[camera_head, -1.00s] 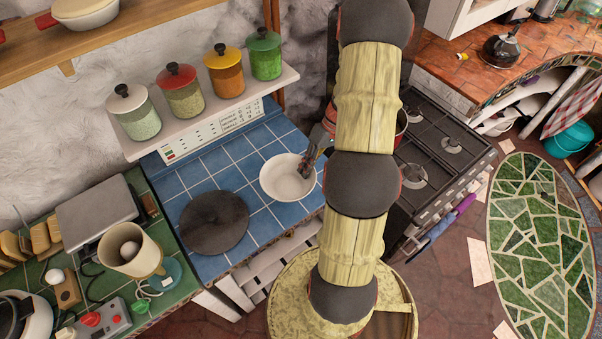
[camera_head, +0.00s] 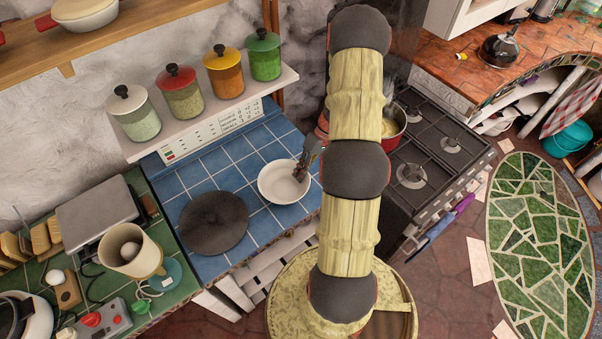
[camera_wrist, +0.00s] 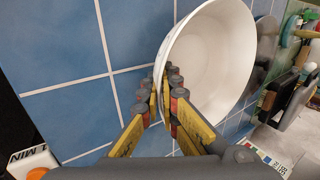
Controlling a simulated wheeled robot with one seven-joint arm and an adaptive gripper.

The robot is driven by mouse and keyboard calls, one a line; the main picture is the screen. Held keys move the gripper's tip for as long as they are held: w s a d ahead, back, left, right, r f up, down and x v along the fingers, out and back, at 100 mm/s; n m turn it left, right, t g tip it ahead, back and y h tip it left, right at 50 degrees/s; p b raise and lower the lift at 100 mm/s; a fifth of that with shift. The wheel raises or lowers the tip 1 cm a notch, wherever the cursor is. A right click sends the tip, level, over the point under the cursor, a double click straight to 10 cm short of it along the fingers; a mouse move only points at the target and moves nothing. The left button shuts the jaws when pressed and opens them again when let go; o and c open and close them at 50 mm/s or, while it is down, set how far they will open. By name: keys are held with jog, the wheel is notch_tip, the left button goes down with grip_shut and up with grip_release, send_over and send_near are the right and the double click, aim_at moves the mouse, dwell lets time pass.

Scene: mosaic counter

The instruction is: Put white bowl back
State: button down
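The white bowl (camera_head: 280,185) is over the blue tiled counter (camera_head: 187,176), just right of a dark round plate. I cannot tell whether its base touches the tiles. My gripper (camera_head: 302,170) is at the bowl's upper right rim. In the wrist view, my gripper's fingers (camera_wrist: 166,92) are close together with the near rim of the bowl (camera_wrist: 215,55) between them, one finger inside and one outside. The gripper looks shut on the rim. The underside of the bowl is hidden.
The dark round plate (camera_head: 213,222) lies left of the bowl. A shelf with several lidded jars (camera_head: 184,95) is behind. A red pot (camera_head: 396,127) stands on the stove (camera_head: 440,150) to the right, partly behind my arm. Blue tiles behind the bowl are clear.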

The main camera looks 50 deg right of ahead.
jog(key=shift+f, duration=0.1)
jog(key=c, duration=2.1)
grip_release()
jog(key=shift+o, duration=0.3)
jog(key=v, duration=1.2)
jog(key=w+a+r+h, duration=0.2)
jog(key=w+a+r, duration=0.2)
jog(key=a+r, duration=0.5)
jog(key=a+r+n+h, duration=0.2)
jog(key=a+r, duration=0.9)
jog(key=r, duration=0.1)
jog(key=s+a+r+t, duration=0.1)
jog(key=s+a+r, duration=0.1)
jog(key=a, duration=0.3)
jog(key=s+a+r+t+h, duration=0.1)
jog(key=s+a+r, duration=0.2)
jog(key=s+a, duration=0.2)
jog(key=s+a+r+t+h, duration=0.1)
jog(key=s+a+r+t, duration=0.1)
jog(key=a, duration=0.4)
jog(key=shift+s+a+r+n, duration=0.3)
jog(key=shift+s+r, duration=0.45)
jog(key=shift+s, duration=0.4)
